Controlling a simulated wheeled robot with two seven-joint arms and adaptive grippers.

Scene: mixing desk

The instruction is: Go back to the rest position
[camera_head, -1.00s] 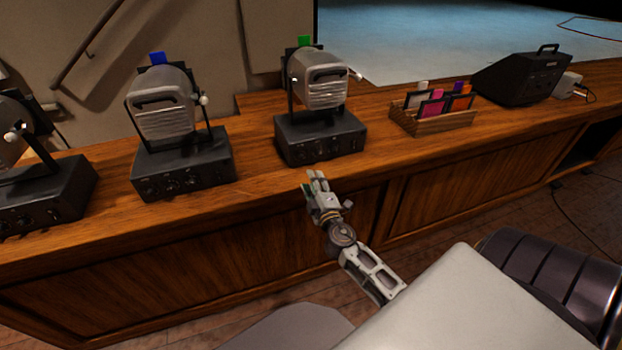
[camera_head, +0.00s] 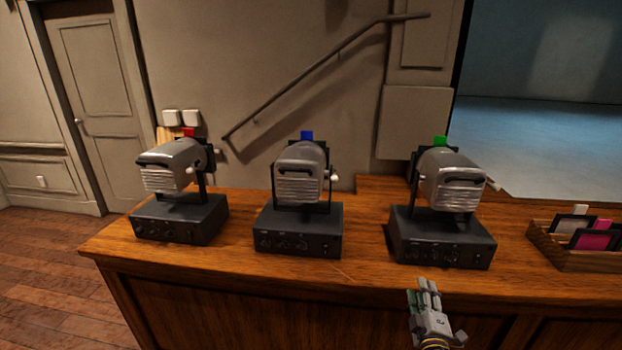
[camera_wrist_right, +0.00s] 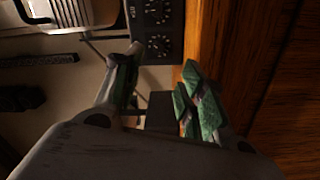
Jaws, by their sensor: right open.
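My right gripper (camera_head: 426,290) is in front of the desk's front edge, below the lamp with the green filter (camera_head: 452,185). In the right wrist view its fingers (camera_wrist_right: 155,85) are apart with nothing between them. A dark control box with knobs (camera_wrist_right: 157,28) shows beyond the fingers there, apart from them. My left gripper is in neither view.
The wooden desk (camera_head: 365,268) bears a lamp with a red filter (camera_head: 172,168), a lamp with a blue filter (camera_head: 300,175) and a wooden rack of coloured frames (camera_head: 575,257) at right. Open floor (camera_head: 45,255) lies at left, before a door (camera_head: 100,90).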

